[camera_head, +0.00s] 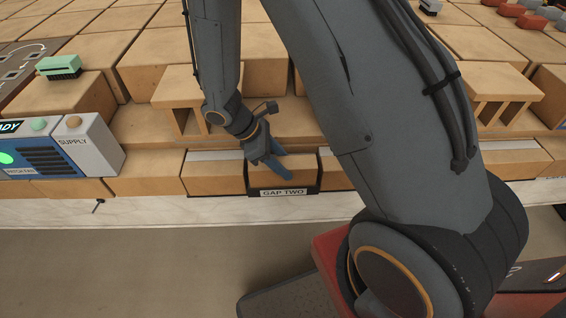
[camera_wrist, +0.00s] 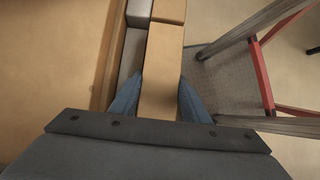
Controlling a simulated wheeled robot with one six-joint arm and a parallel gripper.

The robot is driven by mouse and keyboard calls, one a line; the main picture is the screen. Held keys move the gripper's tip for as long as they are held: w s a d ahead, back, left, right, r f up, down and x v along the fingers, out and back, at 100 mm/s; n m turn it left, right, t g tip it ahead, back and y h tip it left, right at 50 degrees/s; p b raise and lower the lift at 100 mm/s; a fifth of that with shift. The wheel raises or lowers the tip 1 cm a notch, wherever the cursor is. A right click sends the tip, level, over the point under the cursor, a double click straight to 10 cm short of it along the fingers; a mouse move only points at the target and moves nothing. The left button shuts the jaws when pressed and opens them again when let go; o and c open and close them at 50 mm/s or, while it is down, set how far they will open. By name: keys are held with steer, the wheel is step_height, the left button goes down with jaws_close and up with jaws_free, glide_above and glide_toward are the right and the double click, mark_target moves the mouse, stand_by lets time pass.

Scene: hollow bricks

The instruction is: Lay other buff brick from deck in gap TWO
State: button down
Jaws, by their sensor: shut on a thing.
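A buff brick (camera_head: 290,175) sits in the wall course directly above the black-framed GAP TWO label (camera_head: 283,192). My gripper (camera_head: 272,166) is over its top, blue fingers pointing down. In the wrist view the brick (camera_wrist: 161,75) lies between the two blue fingers of my gripper (camera_wrist: 158,98), which are shut on it. Its top looks level with the neighbouring bricks in the course. Its end lies close to another buff brick (camera_wrist: 170,10). My arm hides part of the course to the right. Whether the brick rests fully on its bed is hard to tell.
Hollow buff bricks stand on the deck behind, one at left (camera_head: 185,88) and one at right (camera_head: 497,95). A grey and blue SUPPLY box (camera_head: 90,145) stands at the left. A grey mortar-like strip (camera_wrist: 131,55) runs beside the brick. Open floor (camera_head: 130,270) lies in front.

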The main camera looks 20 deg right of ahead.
steer(key=shift+f, duration=0.15)
steer(key=c, duration=1)
jaws_free()
steer(key=shift+w, duration=0.15)
